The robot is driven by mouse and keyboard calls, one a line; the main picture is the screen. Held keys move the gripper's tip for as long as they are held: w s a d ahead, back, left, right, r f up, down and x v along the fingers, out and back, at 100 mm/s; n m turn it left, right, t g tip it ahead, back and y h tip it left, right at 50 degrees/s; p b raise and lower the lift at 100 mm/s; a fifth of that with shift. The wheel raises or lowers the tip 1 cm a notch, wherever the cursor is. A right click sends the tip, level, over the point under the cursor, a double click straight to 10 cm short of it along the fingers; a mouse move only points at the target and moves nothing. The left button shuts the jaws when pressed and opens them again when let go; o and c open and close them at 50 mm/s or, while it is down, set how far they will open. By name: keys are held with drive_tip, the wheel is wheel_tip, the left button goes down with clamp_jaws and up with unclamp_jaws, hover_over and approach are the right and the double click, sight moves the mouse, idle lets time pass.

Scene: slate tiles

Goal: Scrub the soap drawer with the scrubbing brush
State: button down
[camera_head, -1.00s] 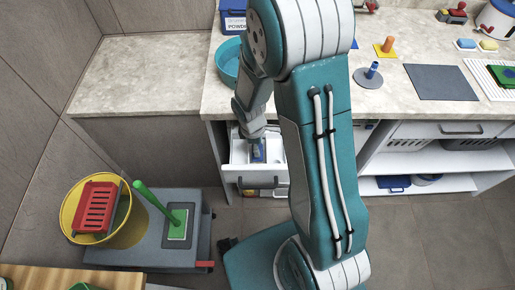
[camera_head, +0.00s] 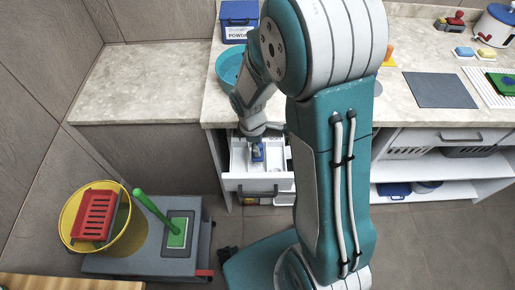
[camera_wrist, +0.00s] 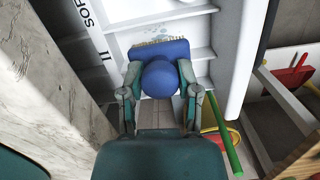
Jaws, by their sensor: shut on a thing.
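The soap drawer (camera_head: 240,181) is white, pulled out from under the counter, and divided into compartments. It fills much of the wrist view (camera_wrist: 120,38), with dark lettering on its left side. My gripper (camera_head: 257,142) points down into the drawer and is shut on the blue scrubbing brush (camera_head: 258,154). In the wrist view the fingers (camera_wrist: 160,85) clasp the brush's round knob (camera_wrist: 160,78) from both sides. Pale bristles show at the brush's far edge, over the drawer's compartments. I cannot tell whether they touch the drawer floor.
A teal basin (camera_head: 228,66) and a blue powder box (camera_head: 239,20) stand on the counter (camera_head: 140,85) above the drawer.

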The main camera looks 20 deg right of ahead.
sight(258, 160)
drive_tip(key=shift+r, duration=3.1)
drive_tip(key=shift+f, duration=5.3)
drive_tip(key=shift+f, duration=0.25)
drive_tip(key=shift+w, duration=0.15)
drive_tip(key=shift+w+d, duration=0.3)
drive_tip(key=shift+w, duration=0.4)
drive_tip(key=shift+s+a, duration=0.3)
drive_tip(key=shift+s, duration=0.55)
drive_tip(key=shift+s+a, duration=0.25)
drive_tip(key=shift+s, duration=0.6)
drive_tip(key=shift+w+d, duration=0.3)
drive_tip(key=shift+w, duration=0.55)
drive_tip(key=shift+w+d, duration=0.25)
drive_tip(key=shift+w, duration=0.6)
